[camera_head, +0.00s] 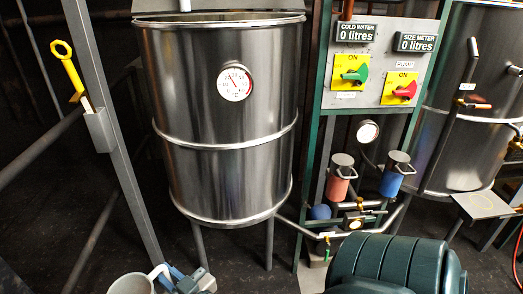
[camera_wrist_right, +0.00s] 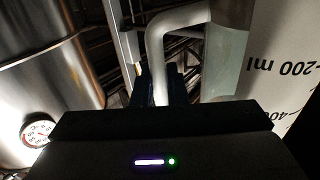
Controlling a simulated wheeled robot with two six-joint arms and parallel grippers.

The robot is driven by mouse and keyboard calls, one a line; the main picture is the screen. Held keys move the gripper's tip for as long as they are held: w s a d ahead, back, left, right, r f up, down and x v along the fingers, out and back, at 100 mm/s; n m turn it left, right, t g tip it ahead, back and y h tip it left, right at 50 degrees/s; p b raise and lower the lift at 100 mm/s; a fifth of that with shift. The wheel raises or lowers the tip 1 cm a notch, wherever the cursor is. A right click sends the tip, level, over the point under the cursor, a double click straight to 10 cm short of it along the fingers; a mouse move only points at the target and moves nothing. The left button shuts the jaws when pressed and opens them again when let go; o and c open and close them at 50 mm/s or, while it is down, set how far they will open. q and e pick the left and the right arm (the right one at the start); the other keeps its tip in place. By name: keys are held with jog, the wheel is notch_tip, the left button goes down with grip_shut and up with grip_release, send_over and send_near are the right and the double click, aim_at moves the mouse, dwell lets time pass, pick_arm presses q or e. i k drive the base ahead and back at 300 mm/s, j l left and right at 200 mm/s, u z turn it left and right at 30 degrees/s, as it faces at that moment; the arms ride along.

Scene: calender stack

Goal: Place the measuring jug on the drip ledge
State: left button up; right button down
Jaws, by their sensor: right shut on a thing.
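The measuring jug (camera_head: 131,285) is a pale, whitish vessel at the bottom edge of the head view, its lower part cut off. In the right wrist view its wall (camera_wrist_right: 285,60) shows upside-down "200 ml" markings, with the pale bent handle (camera_wrist_right: 183,16) beside it. My right gripper (camera_head: 170,276) is shut on the jug's handle; its dark fingers also show in the wrist view (camera_wrist_right: 160,88). My left gripper is out of view.
A large steel tank (camera_head: 222,110) with a dial stands in the middle. A switch panel (camera_head: 373,70) and red and blue canisters (camera_head: 340,178) stand right of it. A dark green ribbed housing (camera_head: 400,262) fills the lower right. A grey post (camera_head: 112,120) stands left.

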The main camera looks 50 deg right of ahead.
aim_at(485, 202)
jog(key=k+l+z, duration=0.1)
jog(key=k+l, duration=0.2)
jog(key=l, duration=0.15)
jog(key=k+l+z, duration=0.1)
jog(key=k+l, duration=0.2)
jog(key=l, duration=0.15)
jog(key=k+l, duration=0.3)
jog(key=l, duration=0.15)
jog(key=k+l+z, duration=0.15)
jog(key=k+l, duration=0.15)
jog(key=l, duration=0.2)
jog(key=k+l+z, duration=0.1)
jog(key=k+l, duration=0.15)
jog(key=l, duration=0.25)
jog(key=k+l+z, duration=0.1)
jog(key=k+l, duration=0.15)
jog(key=l, duration=0.25)
jog(key=k+l+z, duration=0.1)
jog(key=l, duration=0.45)
jog(key=k+l, duration=0.3)
jog(key=l, duration=0.3)
jog(key=k+j+z, duration=0.05)
